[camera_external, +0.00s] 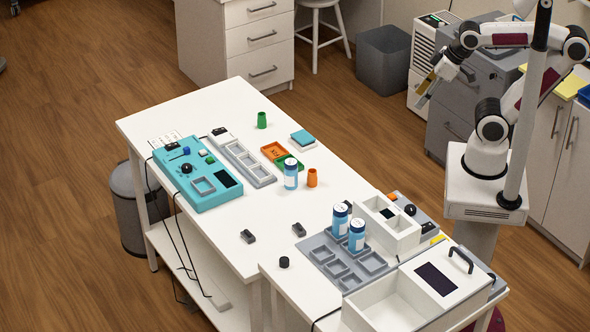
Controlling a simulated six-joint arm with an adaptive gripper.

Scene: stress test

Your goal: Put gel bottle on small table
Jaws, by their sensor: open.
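Three similar blue bottles with white labels are in view, and I cannot tell from looks which one is the gel bottle. One blue bottle (291,174) stands upright on the long white table (200,105), beside an orange cup. Two more bottles, one behind (340,219) and one in front (356,236), stand upright in the grey slotted tray on the small table (290,287). My gripper (422,98) is open and empty, raised at the upper right, well away from all the bottles.
A teal control box (198,172), grey compartment strip (245,163), orange cup (312,177) and green cup (262,120) stand on the long table. The grey slotted tray (316,243), a white divided box (385,222) and a large white box (385,305) crowd the small table.

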